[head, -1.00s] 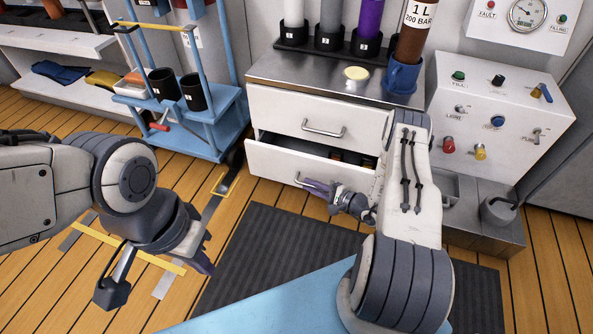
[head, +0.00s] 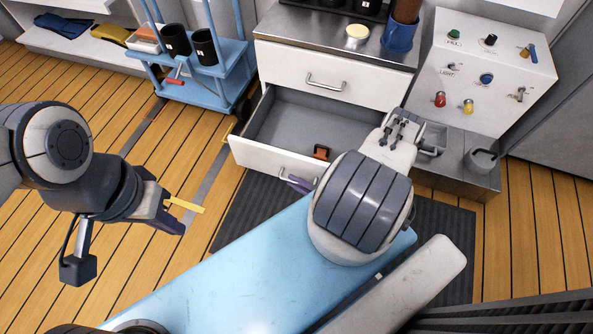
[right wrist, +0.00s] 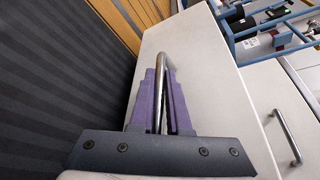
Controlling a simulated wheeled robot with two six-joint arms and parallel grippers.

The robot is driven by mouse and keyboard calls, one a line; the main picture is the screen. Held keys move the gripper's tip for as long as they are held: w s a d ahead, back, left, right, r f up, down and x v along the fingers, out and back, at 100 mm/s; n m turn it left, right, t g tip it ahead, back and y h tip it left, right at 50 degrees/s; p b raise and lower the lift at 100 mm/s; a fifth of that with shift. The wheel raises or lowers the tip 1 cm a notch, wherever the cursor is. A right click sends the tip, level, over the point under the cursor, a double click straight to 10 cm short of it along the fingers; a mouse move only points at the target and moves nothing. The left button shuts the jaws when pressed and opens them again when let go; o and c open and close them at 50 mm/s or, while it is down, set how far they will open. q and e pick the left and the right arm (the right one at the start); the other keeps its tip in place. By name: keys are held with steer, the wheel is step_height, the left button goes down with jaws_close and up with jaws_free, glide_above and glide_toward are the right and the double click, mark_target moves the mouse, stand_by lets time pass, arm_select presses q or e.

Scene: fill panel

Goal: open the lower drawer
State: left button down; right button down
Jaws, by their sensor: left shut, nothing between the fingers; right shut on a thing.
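The lower drawer (head: 262,162) of the white cabinet is pulled well out, and its grey inside shows. A small orange and dark object (head: 321,152) lies in it near the front. My right gripper (head: 300,184) is at the drawer's front, mostly behind my arm in the head view. In the right wrist view its purple fingers (right wrist: 160,100) are shut around the metal bar handle (right wrist: 163,68) of the lower drawer. My left gripper (head: 176,213) is shut and empty above the wooden floor at left. The upper drawer (head: 330,78) is closed.
A blue cart (head: 215,90) with black cups stands left of the cabinet. A control box (head: 485,75) and a metal ledge (head: 460,175) are at right. A dark ribbed mat (head: 235,222) lies below the drawer. A blue mug (head: 398,38) stands on the cabinet top.

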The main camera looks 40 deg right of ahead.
arm_select(q)
steer(key=shift+r, duration=0.1)
arm_select(e)
steer(key=shift+s+a, duration=0.1)
arm_select(q)
steer(key=shift+d, duration=0.1)
arm_select(e)
steer(key=c, duration=0.9)
jaws_free()
